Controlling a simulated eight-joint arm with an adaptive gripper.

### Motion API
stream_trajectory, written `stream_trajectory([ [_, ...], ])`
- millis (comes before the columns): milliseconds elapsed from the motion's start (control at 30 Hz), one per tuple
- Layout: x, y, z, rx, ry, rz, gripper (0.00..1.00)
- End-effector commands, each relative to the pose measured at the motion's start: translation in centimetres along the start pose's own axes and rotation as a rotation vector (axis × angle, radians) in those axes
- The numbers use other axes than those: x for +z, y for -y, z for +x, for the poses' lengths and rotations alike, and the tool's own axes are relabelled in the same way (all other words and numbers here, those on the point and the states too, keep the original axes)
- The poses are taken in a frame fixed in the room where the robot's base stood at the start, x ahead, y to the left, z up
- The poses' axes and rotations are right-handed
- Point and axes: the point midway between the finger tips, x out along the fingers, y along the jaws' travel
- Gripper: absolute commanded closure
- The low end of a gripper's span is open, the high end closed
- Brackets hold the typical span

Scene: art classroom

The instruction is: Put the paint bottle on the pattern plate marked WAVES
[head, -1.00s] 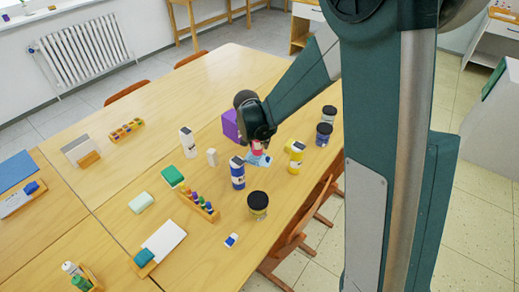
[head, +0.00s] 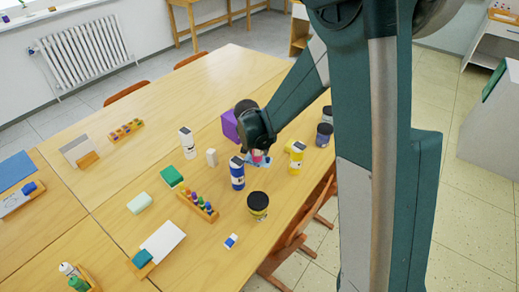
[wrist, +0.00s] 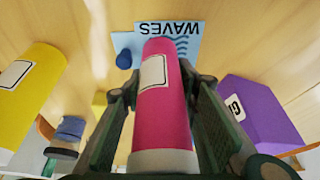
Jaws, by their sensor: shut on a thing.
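My gripper (head: 259,147) is shut on a pink paint bottle (wrist: 164,105) with a white label; its lower part also shows in the head view (head: 258,158). The light blue plate (wrist: 183,40) reads WAVES, upside down in the wrist view, with dark wave lines. The bottle's far end overlaps the plate's near edge there. In the head view the plate (head: 265,165) lies right under the bottle, partly hidden. I cannot tell whether bottle and plate touch.
A small dark blue object (wrist: 124,59) lies by the plate's left side. A yellow bottle (head: 296,158), a blue bottle (head: 237,175) and a purple box (head: 230,126) stand close around. A dark-lidded jar (head: 257,204) stands nearer.

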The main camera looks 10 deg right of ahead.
Motion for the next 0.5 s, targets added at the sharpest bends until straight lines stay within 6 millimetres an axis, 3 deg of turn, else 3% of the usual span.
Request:
stream_trajectory([
  [67, 0.09, 0.0, 0.25, 0.0, 0.0, 0.0, 0.89],
  [100, 0.07, 0.01, 0.18, 0.0, 0.0, 0.0, 0.64],
  [167, 0.06, 0.0, 0.16, 0.0, 0.0, 0.0, 0.56],
  [500, 0.05, 0.0, 0.12, 0.0, 0.0, 0.0, 0.55],
])
